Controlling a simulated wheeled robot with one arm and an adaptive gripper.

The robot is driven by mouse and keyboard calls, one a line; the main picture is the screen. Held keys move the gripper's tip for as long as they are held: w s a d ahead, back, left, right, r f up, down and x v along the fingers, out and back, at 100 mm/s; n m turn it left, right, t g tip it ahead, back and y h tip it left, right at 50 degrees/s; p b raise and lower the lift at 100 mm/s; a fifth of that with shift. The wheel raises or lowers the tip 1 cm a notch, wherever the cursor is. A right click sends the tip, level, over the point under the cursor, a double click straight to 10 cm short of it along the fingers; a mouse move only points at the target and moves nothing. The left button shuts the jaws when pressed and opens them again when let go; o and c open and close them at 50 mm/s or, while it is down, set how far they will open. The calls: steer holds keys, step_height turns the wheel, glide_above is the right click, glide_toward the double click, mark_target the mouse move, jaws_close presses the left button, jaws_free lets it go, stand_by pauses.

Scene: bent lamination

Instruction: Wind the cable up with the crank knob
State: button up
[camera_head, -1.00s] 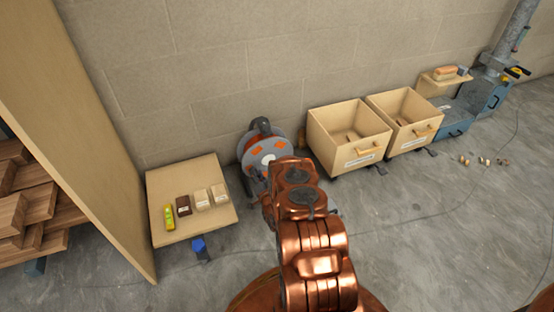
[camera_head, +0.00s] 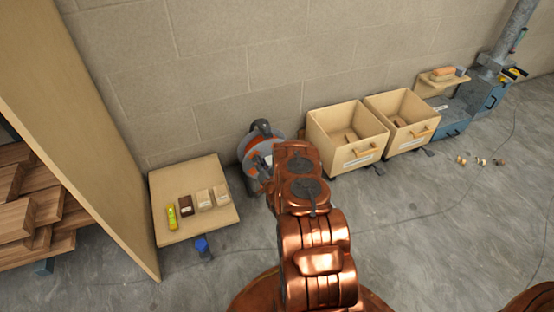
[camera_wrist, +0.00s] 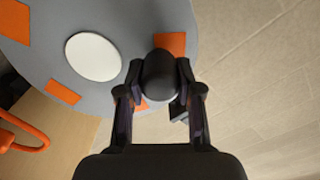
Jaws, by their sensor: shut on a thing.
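The cable reel (camera_head: 249,150) stands against the wall in the head view, partly covered by my arm. In the wrist view its grey disc (camera_wrist: 125,20) shows with orange patches and a white round hub (camera_wrist: 94,56). The dark rounded crank knob (camera_wrist: 160,70) is near the disc's edge. My gripper (camera_wrist: 160,88) is shut on the knob, with one finger on each side. In the head view my arm hides the gripper and knob. A curved orange piece (camera_wrist: 22,132) shows at the left of the wrist view; I cannot tell whether it is the cable.
A low wooden table (camera_head: 185,228) with several small blocks stands left of the reel. Two wooden bins (camera_head: 360,158) (camera_head: 418,139) stand to its right. A tall wooden panel (camera_head: 95,130) is at far left. Several small pieces lie on the floor at right. The front floor is mostly open.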

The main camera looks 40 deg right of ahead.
steer(key=shift+s+d+r+p, duration=0.3)
steer(key=shift+d+r+p, duration=0.1)
steer(key=shift+d+r, duration=0.5)
steer(key=shift+s+d+r+p, duration=0.25)
steer(key=shift+d+r+p, duration=0.15)
steer(key=shift+d+r, duration=0.45)
steer(key=shift+s+d+f, duration=0.15)
steer(key=shift+s+d, duration=0.15)
steer(key=shift+d, duration=0.5)
steer(key=shift+s+d+f, duration=0.1)
steer(key=shift+s+d, duration=0.2)
steer(key=shift+d, duration=0.55)
steer(key=shift+s+d+f, duration=0.15)
steer(key=shift+s+d, duration=0.15)
steer(key=shift+d, duration=0.5)
steer(key=o, duration=0.9)
steer(key=shift+s+p, duration=0.1)
steer(key=shift+p, duration=0.2)
steer(key=shift+s+a+r+p, duration=0.3)
steer(key=shift+s+a+p, duration=0.1)
steer(key=shift+s+p, duration=0.65)
steer(key=shift+s+a+r+p, duration=0.4)
steer(key=shift+s+p, duration=0.5)
steer(key=shift+s, duration=0.2)
steer(key=shift+s+a+r+p, duration=0.25)
steer(key=shift+s+a+p, duration=0.15)
steer(key=shift+s+p, duration=0.65)
